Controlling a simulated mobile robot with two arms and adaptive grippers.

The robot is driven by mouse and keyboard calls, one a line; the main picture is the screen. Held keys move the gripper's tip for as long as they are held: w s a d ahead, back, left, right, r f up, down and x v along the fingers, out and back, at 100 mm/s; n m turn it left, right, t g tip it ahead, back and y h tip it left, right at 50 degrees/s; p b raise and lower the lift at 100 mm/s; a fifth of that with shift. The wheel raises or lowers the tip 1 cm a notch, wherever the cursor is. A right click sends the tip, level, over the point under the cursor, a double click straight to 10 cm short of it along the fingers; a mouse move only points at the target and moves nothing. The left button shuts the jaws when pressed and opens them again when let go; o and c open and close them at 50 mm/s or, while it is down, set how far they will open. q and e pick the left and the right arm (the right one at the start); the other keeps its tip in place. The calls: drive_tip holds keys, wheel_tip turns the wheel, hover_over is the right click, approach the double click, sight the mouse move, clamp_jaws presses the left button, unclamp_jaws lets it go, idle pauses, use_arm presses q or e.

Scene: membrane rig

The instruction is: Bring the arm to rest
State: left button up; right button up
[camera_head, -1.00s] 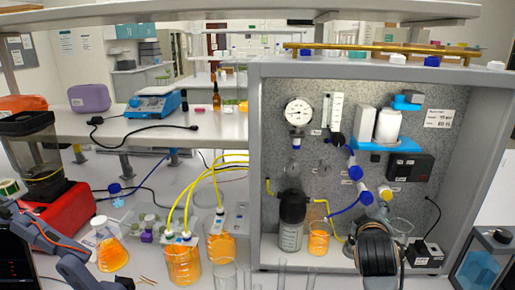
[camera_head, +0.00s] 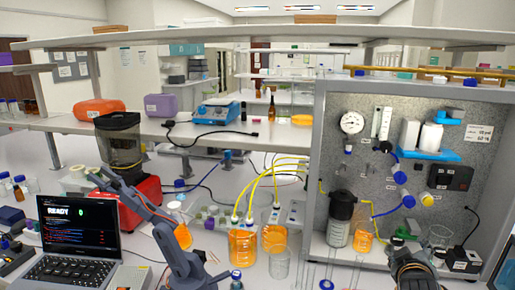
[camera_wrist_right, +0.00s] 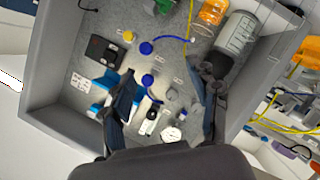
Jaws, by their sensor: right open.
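My right gripper (camera_wrist_right: 166,98) is open in the right wrist view, its two dark fingers apart with nothing held between them. They point toward the grey panel of the membrane rig (camera_wrist_right: 62,45), which appears tilted there. In the head view my right arm shows at the lower right, in front of the rig (camera_head: 320,150); its fingertips are hard to make out. My left arm comes in from the left, reaching down past the laptop to the bottom edge. Its fingers are not clear, so I cannot tell their state.
A laptop (camera_head: 75,240) reading READY stands at the lower left. Orange-filled bottles (camera_head: 243,244) with yellow tubes, empty glassware (camera_head: 279,262) and a red device (camera_head: 135,200) crowd the bench. The rig's dark-capped vessel (camera_head: 340,220) and an orange beaker (camera_head: 362,238) stand near my right arm.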

drive_tip(key=s+a+f+g+y, duration=0.2)
drive_tip(key=s+f, duration=0.1)
drive_tip(key=f, duration=0.5)
drive_tip(key=s+a+f+g+y, duration=0.2)
drive_tip(key=s+a+f, duration=0.25)
drive_tip(key=s, duration=0.55)
drive_tip(key=s+a+f+m+g+y, duration=0.1)
drive_tip(key=s+a+f+g, duration=0.25)
drive_tip(key=s+f, duration=0.4)
drive_tip(key=s+a+f+g+y, duration=0.2)
drive_tip(key=s+a+f, duration=0.25)
drive_tip(key=s, duration=0.65)
wheel_tip(320, 180, down, 30)
drive_tip(key=s+b, duration=0.2)
drive_tip(key=b, duration=0.1)
use_arm(q)
drive_tip(key=f, duration=0.1)
drive_tip(key=f+b, duration=0.1)
drive_tip(key=f, duration=0.1)
drive_tip(key=f+b, duration=0.1)
drive_tip(key=f, duration=0.1)
drive_tip(key=shift+s+d+f, duration=0.15)
drive_tip(key=shift+d+f, duration=0.1)
drive_tip(key=shift+d, duration=0.05)
use_arm(e)
drive_tip(key=s+d+f+g, duration=0.2)
drive_tip(key=s+f, duration=1.4)
drive_tip(key=f, duration=0.1)
